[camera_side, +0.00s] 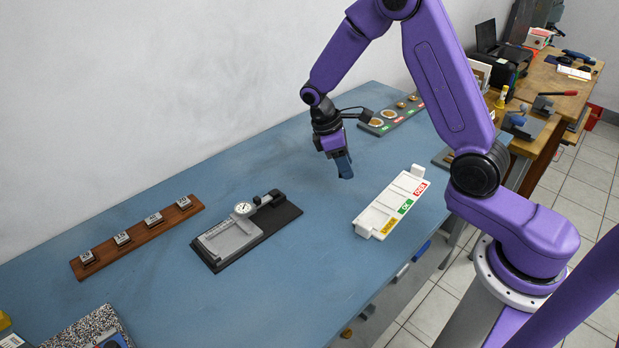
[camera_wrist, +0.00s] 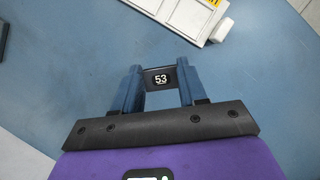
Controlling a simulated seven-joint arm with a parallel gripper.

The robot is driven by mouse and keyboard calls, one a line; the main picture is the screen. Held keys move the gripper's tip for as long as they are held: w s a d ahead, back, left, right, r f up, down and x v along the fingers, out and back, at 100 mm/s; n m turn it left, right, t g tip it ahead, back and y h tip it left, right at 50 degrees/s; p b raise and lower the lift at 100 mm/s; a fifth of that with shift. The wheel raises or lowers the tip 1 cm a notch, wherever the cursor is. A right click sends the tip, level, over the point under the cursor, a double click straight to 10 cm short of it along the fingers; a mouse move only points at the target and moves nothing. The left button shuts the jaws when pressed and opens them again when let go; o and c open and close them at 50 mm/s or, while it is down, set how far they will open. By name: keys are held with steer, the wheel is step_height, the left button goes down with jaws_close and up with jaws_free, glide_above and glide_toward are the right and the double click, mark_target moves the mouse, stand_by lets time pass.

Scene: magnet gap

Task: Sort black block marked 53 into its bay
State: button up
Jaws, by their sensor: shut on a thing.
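The black block marked 53 (camera_wrist: 160,79) is held between the two blue fingers of my gripper (camera_wrist: 159,90) in the wrist view. My gripper (camera_side: 345,168) in the side view is over the blue table, left of and behind the white sorting tray; the block is not clearly visible there. The white sorting tray (camera_side: 376,214) has several bays with yellow, green and red labels along its front edge. Part of the tray (camera_wrist: 172,10) shows at the top of the wrist view, apart from the block.
A dial gauge fixture (camera_side: 233,238) on a black base stands mid-table. A wooden rack (camera_side: 137,237) with several marked blocks lies at left. A grey strip (camera_side: 393,116) with round brass-coloured pieces is behind my gripper. The blue table (camera_side: 310,262) is clear between fixture and tray.

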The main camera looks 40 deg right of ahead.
steer(key=s+d+f+m+y, duration=0.1)
steer(key=s+d+m, duration=0.1)
steer(key=d, duration=0.4)
steer(key=s+d+f+m+g, duration=0.1)
steer(key=s+d+m, duration=0.2)
steer(key=d, duration=0.3)
steer(key=s+d+f+m+y, duration=0.1)
steer(key=s+d+m, duration=0.1)
steer(key=d, duration=0.5)
steer(key=shift+s+f+m+y, duration=0.3)
steer(key=shift+s+m, duration=0.1)
steer(key=shift+s, duration=0.35)
steer(key=shift+f, duration=2.75)
steer(key=o, duration=1.2)
steer(key=c, duration=0.5)
